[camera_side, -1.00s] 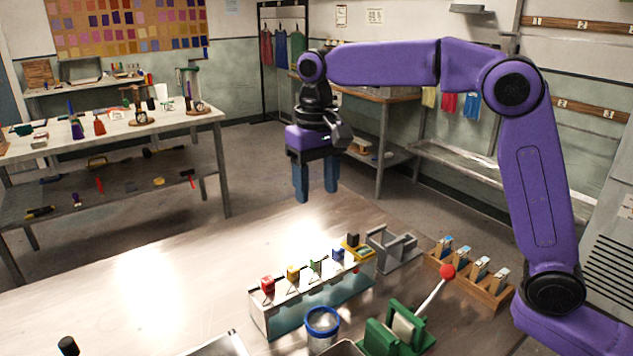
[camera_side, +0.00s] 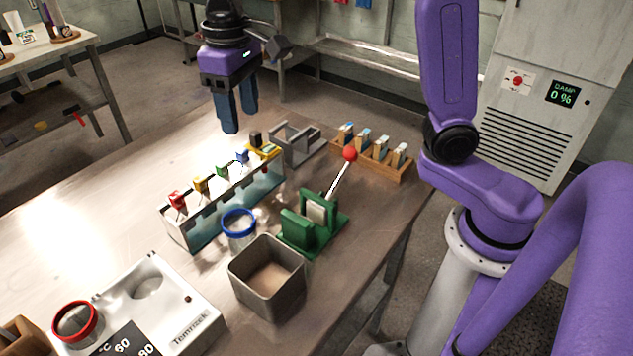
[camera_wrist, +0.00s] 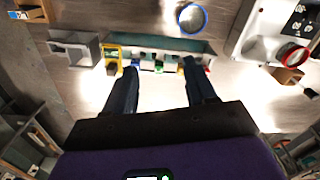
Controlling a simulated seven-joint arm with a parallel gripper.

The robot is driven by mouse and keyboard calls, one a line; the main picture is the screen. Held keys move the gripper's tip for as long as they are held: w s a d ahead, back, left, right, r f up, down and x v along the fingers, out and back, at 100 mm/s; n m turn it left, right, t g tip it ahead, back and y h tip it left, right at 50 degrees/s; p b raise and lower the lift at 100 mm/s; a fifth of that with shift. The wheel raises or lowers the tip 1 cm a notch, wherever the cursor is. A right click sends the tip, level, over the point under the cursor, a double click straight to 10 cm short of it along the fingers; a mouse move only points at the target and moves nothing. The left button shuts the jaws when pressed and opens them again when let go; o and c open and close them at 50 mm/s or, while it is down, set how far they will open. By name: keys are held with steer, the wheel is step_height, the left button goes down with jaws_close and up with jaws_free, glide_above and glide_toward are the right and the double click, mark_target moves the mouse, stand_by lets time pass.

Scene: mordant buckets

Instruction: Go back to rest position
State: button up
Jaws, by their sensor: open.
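My gripper (camera_side: 236,118) hangs over the far side of the table, pointing down, with its two blue fingers apart and nothing between them. In the wrist view my gripper (camera_wrist: 160,95) is also open and empty. Beyond its fingers lies the long glass-fronted trough (camera_side: 227,212) with red, yellow, green and blue clips along its top. The trough also shows in the wrist view (camera_wrist: 170,44). The fingers look apart from the trough and its clips.
A grey open holder (camera_side: 297,146) and a wooden rack (camera_side: 372,162) with several clips stand right of the trough. A green press (camera_side: 312,224) has a red-knobbed lever. A blue-rimmed beaker (camera_side: 239,228), a square bin (camera_side: 267,278) and a white heater (camera_side: 175,300) with a red-rimmed beaker (camera_side: 75,322) stand nearer.

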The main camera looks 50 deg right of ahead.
steer(key=s+d+f+n, duration=0.3)
steer(key=s+d, duration=0.1)
steer(key=s, duration=0.4)
steer(key=s+d+f+n, duration=0.3)
steer(key=s+d, duration=0.1)
steer(key=s, duration=0.4)
steer(key=s+d+f+n, duration=0.3)
steer(key=s+d, duration=0.1)
steer(key=s, duration=0.4)
steer(key=shift+s+d+f, duration=0.2)
steer(key=shift+s+d, duration=0.05)
steer(key=shift+d, duration=0.05)
